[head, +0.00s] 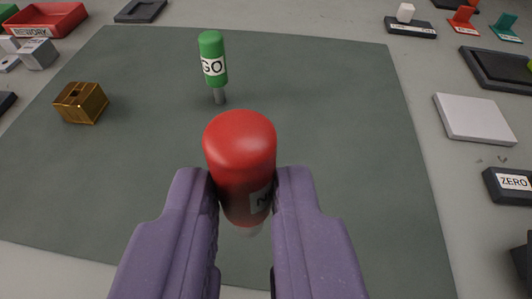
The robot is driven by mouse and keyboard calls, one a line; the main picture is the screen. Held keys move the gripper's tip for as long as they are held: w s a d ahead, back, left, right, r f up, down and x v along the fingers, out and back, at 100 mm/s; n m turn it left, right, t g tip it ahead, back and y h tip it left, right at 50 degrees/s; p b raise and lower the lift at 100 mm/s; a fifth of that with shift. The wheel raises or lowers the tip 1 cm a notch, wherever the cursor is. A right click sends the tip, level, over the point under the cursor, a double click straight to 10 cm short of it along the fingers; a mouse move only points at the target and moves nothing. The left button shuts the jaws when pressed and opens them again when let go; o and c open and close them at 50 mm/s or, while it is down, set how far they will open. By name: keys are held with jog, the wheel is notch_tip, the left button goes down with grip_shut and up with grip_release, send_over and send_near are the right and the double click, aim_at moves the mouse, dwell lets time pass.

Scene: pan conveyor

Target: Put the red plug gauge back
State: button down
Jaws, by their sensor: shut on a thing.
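The red plug gauge (240,150) is held between the two purple fingers of my gripper (245,190), in the lower middle of the head view. Its rounded red end faces up toward the view. Whether the red gauge touches the mat is hard to tell.
A brass-coloured block (81,103) sits on the mat at left. A red bin (45,20) marked "REWORK" and grey metal blocks (38,53) are at far left. A white plate (474,118) and a dark "ZERO" block (508,185) lie right of the mat. The mat's right part is clear.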

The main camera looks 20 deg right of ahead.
jog(key=w+d+b, duration=0.1)
jog(key=w+d, duration=0.2)
jog(key=w+d+f+b, duration=0.1)
jog(key=w+d+b, duration=0.1)
jog(key=w+d, duration=0.2)
jog(key=w+d+b, duration=0.1)
jog(key=w+d, duration=0.2)
jog(key=shift+w+d+f, duration=0.15)
jog(key=shift+d+f, duration=0.15)
jog(key=f, duration=0.1)
jog(key=f+b, duration=0.2)
jog(key=shift+w+d+f, duration=0.2)
jog(key=shift+w+f, duration=0.1)
jog(key=shift+f, duration=0.05)
jog(key=shift+r, duration=0.15)
jog(key=shift+b, duration=0.3)
jog(key=c, duration=1.5)
grip_release()
jog(key=shift+f, duration=0.25)
jog(key=o, duration=0.5)
jog(key=shift+c, duration=0.2)
jog(key=shift+r, duration=0.15)
